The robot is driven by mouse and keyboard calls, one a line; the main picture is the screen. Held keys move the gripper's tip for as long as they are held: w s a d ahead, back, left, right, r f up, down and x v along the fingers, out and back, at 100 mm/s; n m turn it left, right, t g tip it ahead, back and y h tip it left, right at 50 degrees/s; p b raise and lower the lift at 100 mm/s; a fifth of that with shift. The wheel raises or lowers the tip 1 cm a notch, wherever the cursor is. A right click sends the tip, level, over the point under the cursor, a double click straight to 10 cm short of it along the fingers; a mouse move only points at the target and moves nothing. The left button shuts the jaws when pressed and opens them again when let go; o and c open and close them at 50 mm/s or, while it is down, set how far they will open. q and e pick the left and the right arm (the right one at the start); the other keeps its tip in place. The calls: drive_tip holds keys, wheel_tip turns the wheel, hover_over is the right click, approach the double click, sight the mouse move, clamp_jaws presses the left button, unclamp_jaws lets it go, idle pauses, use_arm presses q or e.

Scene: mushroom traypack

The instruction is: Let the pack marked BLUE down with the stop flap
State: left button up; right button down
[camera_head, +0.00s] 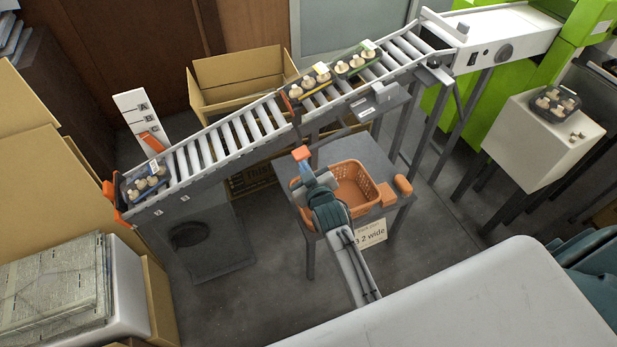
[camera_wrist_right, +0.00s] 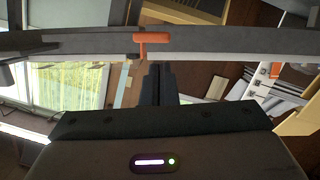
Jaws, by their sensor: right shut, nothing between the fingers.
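A pack with a blue edge (camera_head: 146,182) holds pale mushrooms at the low left end of the sloped roller conveyor (camera_head: 235,135). A yellow-edged pack (camera_head: 309,82) and a green-edged pack (camera_head: 355,62) sit higher up. An orange flap piece (camera_head: 286,102) stands at the conveyor's near side, just below the yellow pack. A dark rod runs down from there towards an orange handle (camera_head: 301,153), which shows as a T shape in the right wrist view (camera_wrist_right: 153,39). My right gripper (camera_head: 306,169) is shut and empty, close below the handle; contact is unclear. My left gripper is out of view.
An orange basket (camera_head: 372,178) stands on a grey table (camera_head: 350,150) beside my right gripper. An orange end stop (camera_head: 112,200) closes the low end. Another mushroom pack (camera_head: 554,103) sits on a white stand (camera_head: 540,140) at right.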

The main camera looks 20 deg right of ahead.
drive_tip(key=shift+v, duration=2.1)
drive_tip(key=s+d+f+g, duration=0.1)
drive_tip(key=s+f+g, duration=0.3)
drive_tip(key=f, duration=0.6)
drive_tip(key=s+d+f+m+g, duration=0.1)
drive_tip(key=s+f, duration=0.5)
drive_tip(key=f, duration=0.4)
drive_tip(key=s+d+f+g, duration=0.1)
drive_tip(key=s+f+g, duration=0.2)
drive_tip(key=s+f, duration=0.55)
drive_tip(key=s+d+f+m+g, duration=0.1)
drive_tip(key=s+d+f+g, duration=0.2)
drive_tip(key=s+f, duration=0.5)
drive_tip(key=s+d+f+m+g, duration=0.1)
drive_tip(key=s+d+f+g, duration=0.2)
drive_tip(key=s+f, duration=0.6)
drive_tip(key=s+d, duration=0.1)
drive_tip(key=s, duration=0.4)
drive_tip(key=shift+d, duration=0.25)
